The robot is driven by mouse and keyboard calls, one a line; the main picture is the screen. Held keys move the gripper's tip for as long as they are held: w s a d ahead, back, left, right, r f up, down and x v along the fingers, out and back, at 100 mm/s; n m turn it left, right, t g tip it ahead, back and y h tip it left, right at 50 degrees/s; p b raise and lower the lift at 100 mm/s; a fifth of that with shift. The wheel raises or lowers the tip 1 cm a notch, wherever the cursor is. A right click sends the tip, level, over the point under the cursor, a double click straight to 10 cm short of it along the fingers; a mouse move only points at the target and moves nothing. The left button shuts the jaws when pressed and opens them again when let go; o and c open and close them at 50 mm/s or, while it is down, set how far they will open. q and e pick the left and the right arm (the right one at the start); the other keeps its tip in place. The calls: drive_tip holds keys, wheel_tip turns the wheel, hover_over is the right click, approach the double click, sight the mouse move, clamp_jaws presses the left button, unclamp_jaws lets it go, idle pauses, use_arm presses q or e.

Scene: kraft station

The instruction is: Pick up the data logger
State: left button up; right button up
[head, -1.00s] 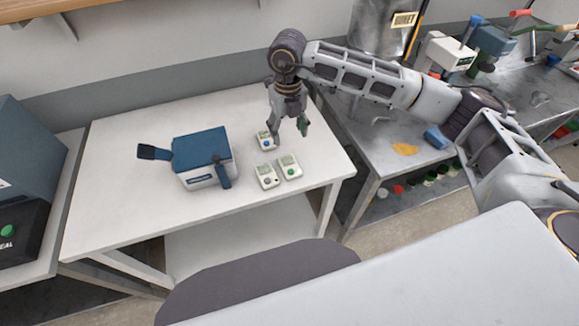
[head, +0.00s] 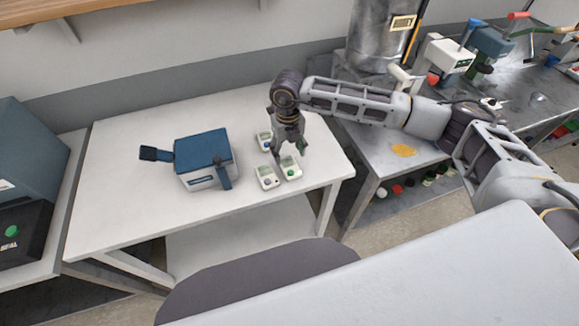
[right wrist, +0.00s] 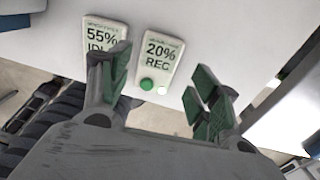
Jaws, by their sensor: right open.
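Three small white data loggers lie on the white table. One with a green button (head: 292,173) is nearest my right gripper (head: 290,155); in the right wrist view this logger (right wrist: 161,56) reads "20% REC". Another logger (head: 266,179) lies just left of it and reads "55%" with partly hidden letters in the right wrist view (right wrist: 104,36). A third, with a blue button (head: 264,140), lies farther back. My right gripper is open and empty, pointing down close to the green-button logger, whose far part it covers. In the right wrist view, this logger shows between the fingers (right wrist: 162,80).
A blue-and-white device (head: 203,155) with side levers stands left of the loggers. A grey side table (head: 375,160) with a yellow patch adjoins on the right. The white table's left part and front strip are clear.

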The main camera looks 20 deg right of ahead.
sight(288, 163)
drive_tip(key=shift+f, duration=0.3)
drive_tip(key=shift+f+p, duration=0.65)
drive_tip(key=shift+f, duration=0.6)
drive_tip(key=shift+f+p, duration=0.3)
drive_tip(key=shift+f, duration=1.05)
drive_tip(key=c, duration=0.8)
